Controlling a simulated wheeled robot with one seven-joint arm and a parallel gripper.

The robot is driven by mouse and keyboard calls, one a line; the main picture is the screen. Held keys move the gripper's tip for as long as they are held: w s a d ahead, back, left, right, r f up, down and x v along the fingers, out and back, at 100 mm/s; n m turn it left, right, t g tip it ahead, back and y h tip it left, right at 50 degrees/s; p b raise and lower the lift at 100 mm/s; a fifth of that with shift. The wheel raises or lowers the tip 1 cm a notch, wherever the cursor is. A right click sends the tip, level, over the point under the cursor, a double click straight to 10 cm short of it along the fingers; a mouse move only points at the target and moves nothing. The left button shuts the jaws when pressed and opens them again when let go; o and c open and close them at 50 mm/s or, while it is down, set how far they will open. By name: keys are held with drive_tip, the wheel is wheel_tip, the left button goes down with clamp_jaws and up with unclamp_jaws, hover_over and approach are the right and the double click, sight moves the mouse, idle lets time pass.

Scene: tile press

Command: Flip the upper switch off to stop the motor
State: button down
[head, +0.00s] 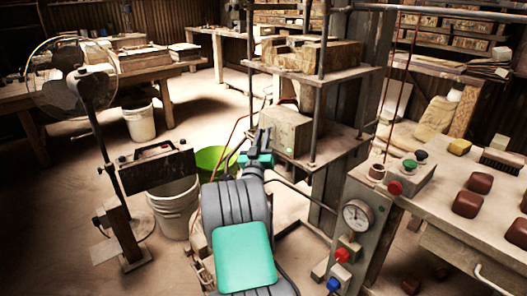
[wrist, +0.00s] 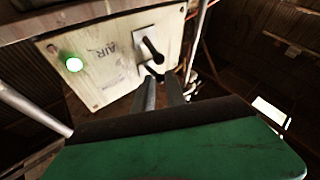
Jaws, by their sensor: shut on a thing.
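A pale switch box (wrist: 105,60) marked AIR fills the upper left of the wrist view. A green lamp (wrist: 73,64) on it is lit. The upper switch (wrist: 150,46) is a black lever slanting down to the right. A lower black lever (wrist: 156,71) sits just below it. My gripper (wrist: 163,80) has its fingers close together, with the tips at the lower black lever, below the upper one. The exact contact is hard to see. In the head view my gripper (head: 262,138) is in front of the press, and the switch face is not visible there.
The press's shelves (head: 315,75) and posts stand beside my arm. A control post with a gauge (head: 358,215) and buttons is at right, next to a table (head: 460,210) with brown blocks. A green bucket (head: 213,158), a fan (head: 92,85) and a white bucket (head: 172,205) stand left.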

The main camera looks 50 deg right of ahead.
drive_tip(key=shift+w+f+n+t+h+b, duration=0.1)
drive_tip(key=shift+f+n+t+h+b, duration=0.25)
drive_tip(key=shift+n+t+b, duration=0.55)
drive_tip(key=shift+r+b, duration=0.1)
drive_tip(key=shift+b, duration=0.25)
drive_tip(key=c, duration=1.6)
unclamp_jaws()
drive_tip(key=shift+w, duration=0.1)
drive_tip(key=shift+o, duration=1)
drive_tip(key=shift+d, duration=0.1)
drive_tip(key=b+v, duration=0.3)
drive_tip(key=v, duration=0.5)
